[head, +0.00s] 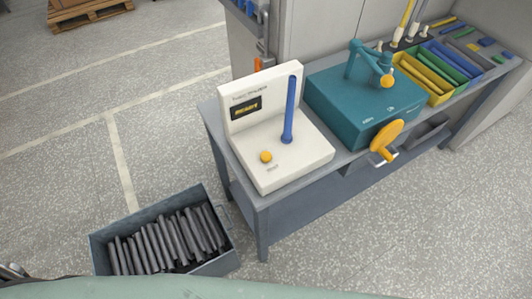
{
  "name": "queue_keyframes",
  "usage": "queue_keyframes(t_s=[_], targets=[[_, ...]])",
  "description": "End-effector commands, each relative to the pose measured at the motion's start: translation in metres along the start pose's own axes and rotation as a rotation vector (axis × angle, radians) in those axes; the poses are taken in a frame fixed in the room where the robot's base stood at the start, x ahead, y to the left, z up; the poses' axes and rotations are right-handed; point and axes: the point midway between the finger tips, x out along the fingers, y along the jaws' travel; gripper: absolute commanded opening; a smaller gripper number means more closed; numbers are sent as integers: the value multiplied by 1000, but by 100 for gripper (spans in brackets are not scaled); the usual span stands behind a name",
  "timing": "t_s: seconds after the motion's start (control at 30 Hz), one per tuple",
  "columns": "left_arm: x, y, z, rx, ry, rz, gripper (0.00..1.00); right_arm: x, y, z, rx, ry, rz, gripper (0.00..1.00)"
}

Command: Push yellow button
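The yellow button (266,156) is a small round knob on the flat base of a white machine (293,170), near its front left. The machine stands at the left end of a grey table. A blue upright rod (289,110) rises from the same base, to the right of the button. The upright back panel carries a dark display (245,109) with yellow letters that seem to read READY. Nothing touches or covers the button. Neither of my grippers can be made out; a small dark part at the lower left edge is too cut off to identify.
A teal machine (345,106) with a yellow crank (385,139) stands right of the white one on the table (236,177). Yellow, green and blue bins (424,78) lie beyond. A grey crate (99,253) of dark rods sits on the floor, left of the table.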

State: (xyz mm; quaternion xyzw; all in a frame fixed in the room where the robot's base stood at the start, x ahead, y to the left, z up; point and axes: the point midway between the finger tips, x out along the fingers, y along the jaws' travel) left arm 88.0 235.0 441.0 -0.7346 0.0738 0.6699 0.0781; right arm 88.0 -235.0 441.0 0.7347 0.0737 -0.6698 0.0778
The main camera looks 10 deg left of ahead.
Motion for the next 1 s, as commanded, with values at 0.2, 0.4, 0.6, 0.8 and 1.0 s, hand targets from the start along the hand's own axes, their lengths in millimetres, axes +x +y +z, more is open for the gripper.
queue_keyframes(t_s=[0.2, 0.4, 0.6, 0.8, 1.0], targets=[[0, 0, 0, 0, 0, 0, 4, 0, 0, 0, 0, 0, 0, 23], [0, 0, 0, 0, 0, 0, 0, 0, 0, 0, 0, 0, 0, 23], [0, 0, 0, 0, 0, 0, 0, 0, 0, 0, 0, 0, 0, 23], [0, 0, 0, 0, 0, 0, 0, 0, 0, 0, 0, -1, 0, 23], [0, 0, 0, 0, 0, 0, 0, 0, 0, 0, 0, -1, 0, 23]])
